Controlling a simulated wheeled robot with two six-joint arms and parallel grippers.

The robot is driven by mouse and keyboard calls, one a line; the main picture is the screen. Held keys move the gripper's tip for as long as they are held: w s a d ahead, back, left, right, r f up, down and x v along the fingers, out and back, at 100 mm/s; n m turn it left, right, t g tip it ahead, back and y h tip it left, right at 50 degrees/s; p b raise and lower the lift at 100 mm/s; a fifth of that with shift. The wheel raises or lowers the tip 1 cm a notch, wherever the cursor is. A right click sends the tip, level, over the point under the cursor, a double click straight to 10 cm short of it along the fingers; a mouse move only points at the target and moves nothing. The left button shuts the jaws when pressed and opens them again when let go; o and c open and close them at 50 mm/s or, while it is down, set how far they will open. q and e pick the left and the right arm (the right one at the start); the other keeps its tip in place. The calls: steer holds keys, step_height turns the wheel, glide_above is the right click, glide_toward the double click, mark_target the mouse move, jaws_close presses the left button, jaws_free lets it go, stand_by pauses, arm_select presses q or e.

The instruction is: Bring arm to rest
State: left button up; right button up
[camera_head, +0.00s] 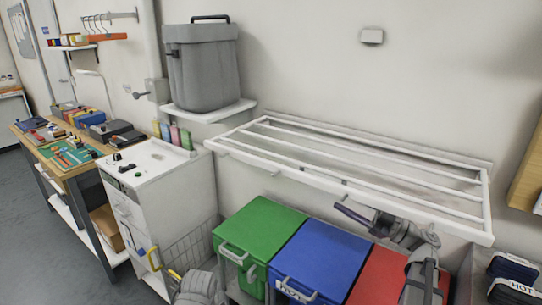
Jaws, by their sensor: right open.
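My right gripper (345,206) is open, with dark purplish fingers pointing left. It is above the blue-lidded bin (322,258), just below the front rail of the white rack (330,182), and I see nothing between its fingers. My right arm comes up from the lower right, in front of the red-lidded bin (377,277). My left arm shows at the bottom edge, left of the green-lidded bin (262,228). Yellow parts that look like my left gripper (160,264) are in front of the white cabinet; their opening is unclear.
A wire basket (190,250) stands between the cabinet (150,170) and the bins. A grey lidded container (203,68) sits on a wall shelf. A workbench (85,168) with tools is at the left. Dark boxes (513,270) are at the lower right. Floor is free at the far left.

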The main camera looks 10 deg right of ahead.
steer(key=a+f+m+g+h+p, duration=0.2)
steer(key=a+f+g, duration=0.35)
steer(key=a, duration=0.55)
steer(key=a+f+m+g+h+p, duration=0.1)
steer(key=a+f+m+g+h, duration=0.1)
steer(key=a+f+g, duration=0.65)
steer(key=s+a+f+m+h+p, duration=0.4)
steer(key=s+a+f+m+h, duration=0.3)
steer(key=s+h, duration=0.4)
steer(key=a+m+h, duration=0.1)
steer(key=a+h, duration=0.1)
steer(key=h, duration=0.1)
steer(key=shift+a+f+p, duration=0.2)
steer(key=shift+a+p, duration=0.15)
steer(key=shift+a, duration=0.05)
steer(key=shift+s+d, duration=0.1)
steer(key=shift+s, duration=0.05)
